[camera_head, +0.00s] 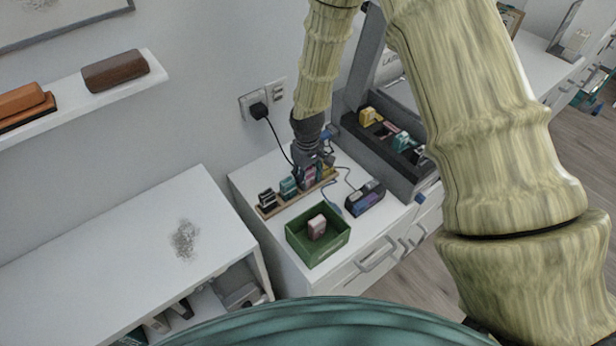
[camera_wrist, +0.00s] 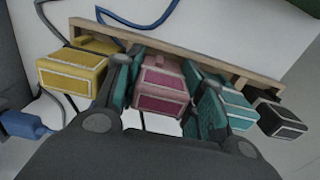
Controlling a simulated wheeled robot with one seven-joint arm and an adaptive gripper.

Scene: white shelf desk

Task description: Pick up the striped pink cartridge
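A pink cartridge (camera_wrist: 162,84) with a darker magenta panel stands in a wooden rack (camera_wrist: 245,65), between a yellow cartridge (camera_wrist: 72,72) and a teal cartridge (camera_wrist: 236,108). My gripper (camera_wrist: 163,75) has one teal finger on each side of the pink cartridge. The fingers are very close to its sides; I cannot tell whether they touch it. In the head view my gripper (camera_head: 312,168) is down at the right part of the rack (camera_head: 270,209) and partly hides the pink cartridge. Another pale pink cartridge (camera_head: 317,226) stands in a green bin (camera_head: 303,247).
A black cartridge (camera_wrist: 280,118) stands at the rack's right end in the wrist view. A dark device (camera_head: 364,198) with cables lies right of the bin. A large grey printer (camera_head: 385,160) with colored cartridges stands behind it. The lower white surface (camera_head: 120,255) at left is mostly clear.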

